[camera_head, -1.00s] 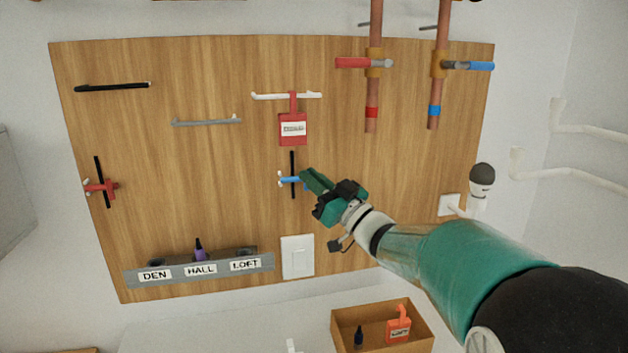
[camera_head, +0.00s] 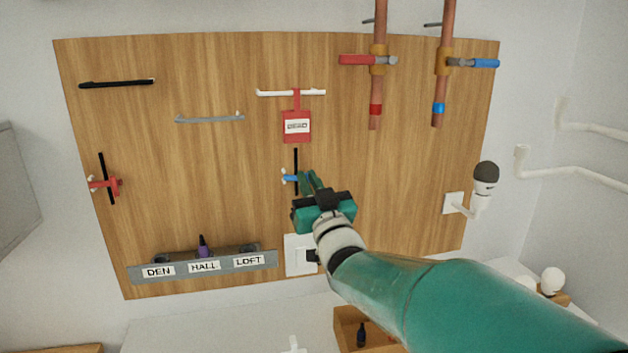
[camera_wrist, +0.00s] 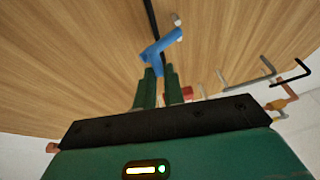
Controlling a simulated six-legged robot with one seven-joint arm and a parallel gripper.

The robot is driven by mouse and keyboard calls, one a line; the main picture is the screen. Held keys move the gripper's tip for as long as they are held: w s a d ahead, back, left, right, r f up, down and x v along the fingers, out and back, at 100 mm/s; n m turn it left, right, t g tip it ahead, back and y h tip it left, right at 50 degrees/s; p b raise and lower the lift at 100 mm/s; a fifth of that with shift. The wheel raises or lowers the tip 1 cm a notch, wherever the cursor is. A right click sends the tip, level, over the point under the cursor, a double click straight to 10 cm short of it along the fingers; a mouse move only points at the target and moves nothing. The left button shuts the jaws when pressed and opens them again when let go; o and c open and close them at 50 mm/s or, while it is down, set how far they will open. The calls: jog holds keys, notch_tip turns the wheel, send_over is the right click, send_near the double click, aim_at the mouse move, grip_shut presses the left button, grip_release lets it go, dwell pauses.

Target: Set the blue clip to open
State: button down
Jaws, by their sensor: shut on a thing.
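The blue clip (camera_head: 289,178) is on the wooden board, on a short upright black rod (camera_head: 296,158). In the wrist view the blue clip (camera_wrist: 160,50) has a forked shape with a white tip, beside the black rod (camera_wrist: 152,18). My green gripper (camera_head: 309,181) reaches the clip from the right in the head view. In the wrist view its two fingers (camera_wrist: 158,76) are shut on the lower blue arm of the clip. The gripper hides part of the clip in the head view.
A red clip (camera_head: 106,185) sits on another black rod at the left. A red tag (camera_head: 297,126) hangs above the blue clip. A labelled grey rack (camera_head: 203,267) and a white switch plate (camera_head: 293,252) are below. Copper pipes with valves (camera_head: 379,61) stand at the upper right.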

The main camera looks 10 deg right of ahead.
jog(key=s+a+m+g+h, duration=0.1)
jog(key=a+m+g+h, duration=0.4)
jog(key=h, duration=1.3)
jog(key=shift+a+m, duration=0.5)
jog(key=shift+m, duration=1.9)
jog(key=shift+r, duration=0.15)
jog(key=c, duration=1.5)
grip_release()
jog(key=v, duration=1.4)
